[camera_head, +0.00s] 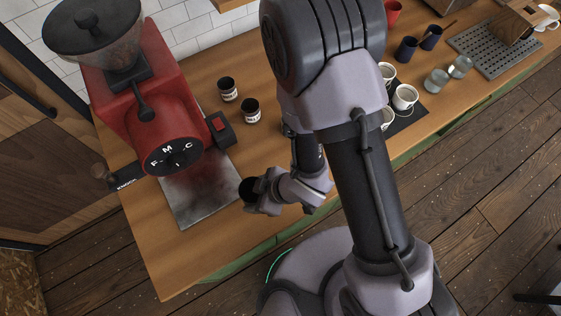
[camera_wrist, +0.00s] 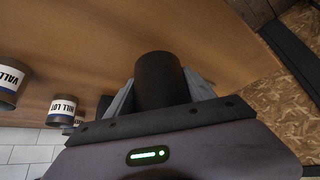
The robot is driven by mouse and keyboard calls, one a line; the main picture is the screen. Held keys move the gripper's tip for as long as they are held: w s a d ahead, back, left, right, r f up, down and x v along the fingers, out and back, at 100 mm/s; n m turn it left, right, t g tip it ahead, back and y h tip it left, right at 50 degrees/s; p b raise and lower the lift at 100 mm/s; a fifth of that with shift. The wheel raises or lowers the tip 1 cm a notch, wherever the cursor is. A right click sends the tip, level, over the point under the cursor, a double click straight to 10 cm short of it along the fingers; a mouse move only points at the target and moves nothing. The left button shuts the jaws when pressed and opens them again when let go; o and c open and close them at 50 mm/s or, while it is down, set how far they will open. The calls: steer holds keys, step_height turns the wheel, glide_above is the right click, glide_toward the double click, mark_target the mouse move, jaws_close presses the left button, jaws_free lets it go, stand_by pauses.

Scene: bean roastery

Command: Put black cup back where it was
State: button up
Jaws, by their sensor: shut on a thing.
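The black cup (camera_head: 247,189) is in my gripper (camera_head: 254,193), above the counter in front of the red grinder, near the front edge of the grey metal mat (camera_head: 200,210). In the wrist view the black cup (camera_wrist: 160,78) stands between the two grey fingers, which are shut on it. Whether it touches the surface below cannot be told. My arm hides part of the counter's middle in the head view.
The red grinder (camera_head: 140,85) stands at the left. Two labelled tins (camera_head: 228,90) (camera_head: 250,112) stand behind my gripper. White cups (camera_head: 405,97), glasses (camera_head: 436,81), dark blue cups (camera_head: 406,49) and a grated tray (camera_head: 490,48) are at the right. The wooden counter (camera_head: 165,258) is bare at front left.

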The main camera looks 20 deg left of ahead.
steer(key=shift+s, duration=0.1)
steer(key=w+d+b, duration=0.1)
steer(key=b, duration=0.1)
steer(key=w+d+f+b, duration=0.1)
steer(key=w+b, duration=0.1)
steer(key=b, duration=0.1)
steer(key=w+d+b, duration=0.1)
steer(key=w+b, duration=0.1)
steer(key=shift+d+f, duration=0.2)
steer(key=shift+f, duration=0.15)
steer(key=w+d, duration=0.1)
steer(key=w, duration=0.1)
steer(key=w+d+p, duration=0.1)
steer(key=w+d, duration=0.1)
steer(key=w, duration=0.1)
steer(key=w+d+p, duration=0.1)
steer(key=w+d, duration=0.1)
steer(key=w, duration=0.1)
steer(key=shift+r, duration=0.2)
steer(key=shift+w+d+f, duration=0.1)
steer(key=shift+d+f, duration=0.05)
steer(key=shift+f, duration=0.1)
step_height(320, 180, down, 3)
steer(key=shift+f+b, duration=0.2)
steer(key=shift+b, duration=0.95)
steer(key=shift+r, duration=0.15)
steer(key=o, duration=1.6)
